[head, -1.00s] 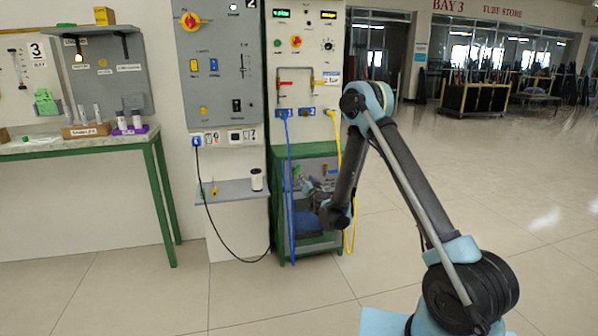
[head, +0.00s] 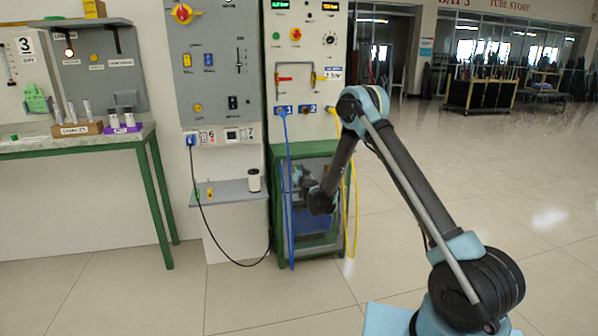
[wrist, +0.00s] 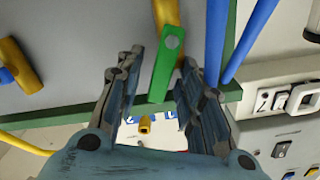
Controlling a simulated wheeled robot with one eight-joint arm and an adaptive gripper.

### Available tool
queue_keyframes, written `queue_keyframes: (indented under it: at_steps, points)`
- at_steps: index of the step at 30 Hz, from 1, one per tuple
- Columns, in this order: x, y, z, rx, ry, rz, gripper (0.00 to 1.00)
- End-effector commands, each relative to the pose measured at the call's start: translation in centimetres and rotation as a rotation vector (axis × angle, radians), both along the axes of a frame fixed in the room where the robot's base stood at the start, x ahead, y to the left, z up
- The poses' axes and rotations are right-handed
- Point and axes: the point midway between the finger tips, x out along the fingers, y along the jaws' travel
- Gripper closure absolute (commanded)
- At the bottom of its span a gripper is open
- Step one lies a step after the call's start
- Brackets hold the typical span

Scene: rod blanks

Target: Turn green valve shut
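The green valve handle (wrist: 165,68) shows in the wrist view as a flat green lever with a grey bolt, on a yellow fitting (wrist: 166,14). My gripper (wrist: 160,62) is open, with one finger on each side of the green lever. Gaps show on both sides, so the fingers do not visibly close on it. In the head view my gripper (head: 302,178) is inside the front of the green-framed cabinet (head: 276,205).
Blue hoses (wrist: 217,35) run close beside the right finger. A yellow handle (wrist: 18,62) with a blue part is at the left. In the head view, blue (head: 287,190) and yellow (head: 346,215) cables hang before the cabinet. A grey shelf (head: 228,194) adjoins it.

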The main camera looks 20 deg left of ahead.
Motion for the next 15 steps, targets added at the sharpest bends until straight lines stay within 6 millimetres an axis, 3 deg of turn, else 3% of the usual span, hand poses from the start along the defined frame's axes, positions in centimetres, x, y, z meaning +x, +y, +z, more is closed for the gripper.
queue_keyframes:
  at_steps: [9, 14, 15]
  points:
    - [0.13, -0.01, 0.02, 0.000, 0.000, -0.001, 0.65]
    - [0.12, 0.00, 0.03, 0.000, 0.000, -0.001, 0.99]
    - [0.12, 0.00, 0.03, 0.000, 0.000, -0.001, 1.00]
